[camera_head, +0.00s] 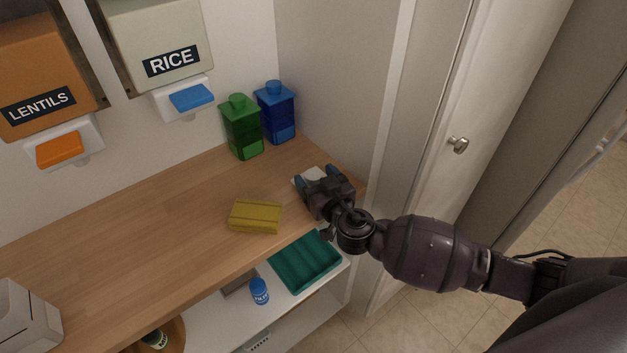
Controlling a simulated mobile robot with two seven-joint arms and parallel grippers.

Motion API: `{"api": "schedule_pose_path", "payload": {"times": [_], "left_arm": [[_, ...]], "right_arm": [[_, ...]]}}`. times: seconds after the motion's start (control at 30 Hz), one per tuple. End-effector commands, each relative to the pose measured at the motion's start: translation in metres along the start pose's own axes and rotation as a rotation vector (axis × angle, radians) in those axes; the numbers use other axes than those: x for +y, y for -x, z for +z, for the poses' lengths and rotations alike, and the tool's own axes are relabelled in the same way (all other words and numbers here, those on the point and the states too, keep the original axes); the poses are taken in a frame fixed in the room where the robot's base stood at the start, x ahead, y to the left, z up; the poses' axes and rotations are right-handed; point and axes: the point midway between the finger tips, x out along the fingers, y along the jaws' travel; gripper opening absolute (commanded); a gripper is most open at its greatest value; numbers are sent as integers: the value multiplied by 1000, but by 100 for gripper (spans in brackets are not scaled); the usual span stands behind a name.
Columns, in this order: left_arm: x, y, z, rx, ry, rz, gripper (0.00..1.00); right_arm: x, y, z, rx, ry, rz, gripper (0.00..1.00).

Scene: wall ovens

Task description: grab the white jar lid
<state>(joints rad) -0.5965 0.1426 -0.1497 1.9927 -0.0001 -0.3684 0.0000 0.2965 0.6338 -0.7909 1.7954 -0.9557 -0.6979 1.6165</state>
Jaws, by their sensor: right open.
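The white jar lid (312,174) lies on the wooden counter near its right end, partly hidden by my right gripper. My right gripper (318,176) is open, with its blue-tipped fingers at the lid, one toward each side of it. I cannot tell whether the fingers touch the lid. My left gripper is not in view.
A green jar (242,128) and a blue jar (276,112) stand behind the lid by the wall. A yellow box (255,217) lies to the left on the wooden counter (150,225). Below are a teal tray (305,262) and a blue bottle (259,291). A cabinet wall bounds the right.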

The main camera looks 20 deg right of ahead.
Motion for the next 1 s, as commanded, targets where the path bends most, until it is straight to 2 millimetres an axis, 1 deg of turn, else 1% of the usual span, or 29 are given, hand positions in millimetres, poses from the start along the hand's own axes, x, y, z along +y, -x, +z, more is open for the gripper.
{"api": "schedule_pose_path", "payload": {"times": [0.13,0.33,0.37,0.7,1.0], "left_arm": [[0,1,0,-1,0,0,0],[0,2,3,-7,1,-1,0],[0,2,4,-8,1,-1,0],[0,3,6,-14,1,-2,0],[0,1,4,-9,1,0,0]], "right_arm": [[0,-6,0,-1,0,-1,72],[0,-7,1,-1,0,0,72],[0,-7,1,-1,0,0,70],[0,-6,0,-1,0,0,18],[0,-6,-1,0,-1,0,18]]}}
